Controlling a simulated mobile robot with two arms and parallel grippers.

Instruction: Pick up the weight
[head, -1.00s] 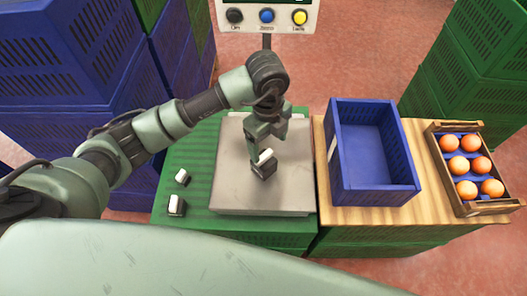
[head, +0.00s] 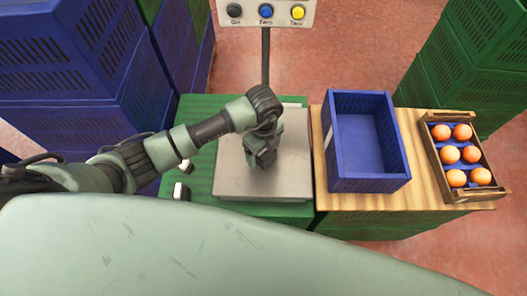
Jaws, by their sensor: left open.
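My left gripper (head: 262,158) is over the metal plate of the scale (head: 290,178), pointing down, with its jaws open. The arm and wrist hide most of the space between and under its fingers, so I cannot tell whether a weight lies there. A small white-and-dark weight (head: 181,191) stands on the green surface left of the scale. A second small weight (head: 186,166) lies just behind it, partly hidden by my left forearm. My right gripper is not in view.
An empty blue crate (head: 366,185) stands on the wooden top (head: 420,214) right of the scale. A panel with black, blue and yellow buttons (head: 266,12) rises behind the scale. Tall crate stacks flank both sides.

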